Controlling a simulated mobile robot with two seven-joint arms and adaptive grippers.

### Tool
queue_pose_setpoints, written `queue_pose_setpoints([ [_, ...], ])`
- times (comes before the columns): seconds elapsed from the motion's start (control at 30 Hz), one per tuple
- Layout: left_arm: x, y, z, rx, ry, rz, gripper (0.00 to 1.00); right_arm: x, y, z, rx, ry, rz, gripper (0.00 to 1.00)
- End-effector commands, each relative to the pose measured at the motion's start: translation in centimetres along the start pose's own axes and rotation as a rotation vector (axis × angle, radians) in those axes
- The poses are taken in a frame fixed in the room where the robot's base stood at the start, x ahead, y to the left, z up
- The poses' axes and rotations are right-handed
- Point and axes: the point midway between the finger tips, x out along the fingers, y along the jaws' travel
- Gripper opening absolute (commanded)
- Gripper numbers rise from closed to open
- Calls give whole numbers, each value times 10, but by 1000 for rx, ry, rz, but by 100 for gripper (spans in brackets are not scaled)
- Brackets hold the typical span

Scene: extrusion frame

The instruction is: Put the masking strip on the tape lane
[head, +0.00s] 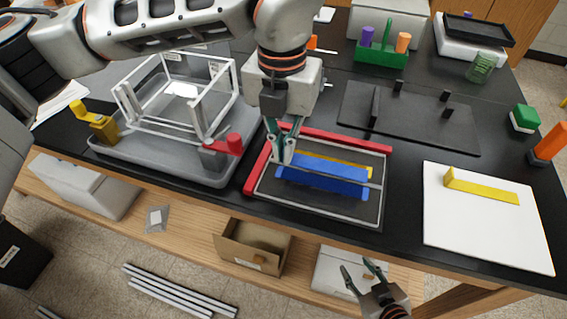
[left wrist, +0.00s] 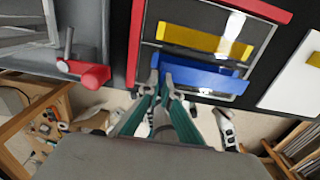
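A blue strip (head: 325,175), which I take for the masking strip, lies along the near side of the red-edged dark panel (head: 361,209). It shows a lighter upper band and a darker lower band; I cannot tell whether these are one piece. A yellow band (head: 362,170), perhaps the tape lane, runs parallel just behind it, partly covered; it shows more fully in the left wrist view (left wrist: 190,38). My left gripper (head: 282,156) is closed in on the blue strip's left end, with a narrow gap between the fingertips. My right gripper (head: 360,270) is open and empty, below the table's front edge.
A grey tray (head: 165,165) with a white frame (head: 180,95) and a red-handled clamp (head: 225,147) stands left. A white board (head: 485,232) with a yellow strip (head: 485,190) lies right. Behind are a black fixture plate (head: 415,125) and green caddy (head: 380,57).

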Motion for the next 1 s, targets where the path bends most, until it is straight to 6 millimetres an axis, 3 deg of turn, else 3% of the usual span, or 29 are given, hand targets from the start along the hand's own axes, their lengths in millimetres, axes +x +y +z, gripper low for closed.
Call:
queue_pose_setpoints([
  [0.17, 10, 0, 0, 0, -1, 0, 0, 1, 1, -1, -1, 1, 2, 40],
  [0.43, 46, 0, 0, 0, 2, -1, 0, 1, 1, 1, -1, 0, 2, 40],
  [0.83, 51, 1, 0, 0, 0, 0, 0, 2, 1, 2, -2, 0, 3, 40],
  [0.93, 51, 1, 0, 0, -1, 0, 21, 2, 2, 1, -3, 0, 3, 40],
  [1.0, 51, 1, 0, 0, -1, 0, 21, 2, 2, 1, -3, 1, 3, 40],
])
